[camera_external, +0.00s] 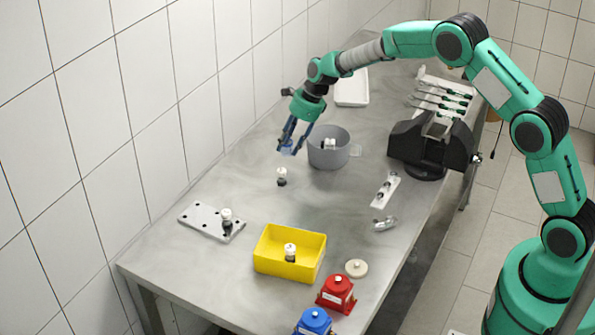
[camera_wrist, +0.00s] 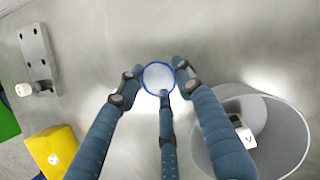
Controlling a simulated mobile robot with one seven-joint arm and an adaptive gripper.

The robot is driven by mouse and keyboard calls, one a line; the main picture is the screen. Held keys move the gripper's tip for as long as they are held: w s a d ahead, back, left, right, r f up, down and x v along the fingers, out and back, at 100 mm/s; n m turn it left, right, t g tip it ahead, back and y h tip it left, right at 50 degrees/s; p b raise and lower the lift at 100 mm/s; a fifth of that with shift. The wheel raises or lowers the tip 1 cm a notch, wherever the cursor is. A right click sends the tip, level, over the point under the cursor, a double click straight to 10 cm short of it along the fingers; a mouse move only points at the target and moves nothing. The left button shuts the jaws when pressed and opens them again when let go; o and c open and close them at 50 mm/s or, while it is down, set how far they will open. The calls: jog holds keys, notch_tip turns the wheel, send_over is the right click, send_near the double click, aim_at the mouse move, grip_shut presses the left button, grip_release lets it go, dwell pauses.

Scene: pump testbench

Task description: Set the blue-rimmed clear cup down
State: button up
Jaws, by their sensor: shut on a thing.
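The blue-rimmed clear cup (camera_wrist: 158,76) is between the fingertips of my gripper (camera_wrist: 157,86) in the wrist view, its round rim facing the camera. The three blue fingers are closed around it. In the external view my gripper (camera_external: 290,147) points down at the left of the grey bucket, with the cup (camera_external: 286,151) small and partly hidden at its tips. I cannot tell whether the cup's bottom touches the table.
The grey bucket (camera_external: 329,150), holding a small black-and-white part, stands close to the right of my gripper. A small vial (camera_external: 282,177) stands in front. A perforated plate (camera_external: 211,222) and a yellow bin (camera_external: 290,257) lie nearer the camera. Bare table (camera_external: 230,185) lies to the left.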

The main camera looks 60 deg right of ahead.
jog(key=w, duration=0.3)
jog(key=w+d+b, duration=0.1)
jog(key=w, duration=0.2)
jog(key=w+d, duration=0.1)
jog(key=w, duration=0.3)
jog(key=shift+f, duration=0.4)
jog(key=shift+w+d+f+b, duration=0.1)
jog(key=shift+w+d+b, duration=0.15)
jog(key=shift+w, duration=0.8)
jog(key=shift+w+d+f+b, duration=0.1)
jog(key=shift+w+b, duration=0.1)
jog(key=shift+w, duration=0.8)
jog(key=shift+r, duration=0.1)
jog(key=shift+f+b, duration=0.4)
jog(key=shift+f, duration=1.4)
jog(key=o, duration=1.2)
jog(key=shift+f, duration=0.1)
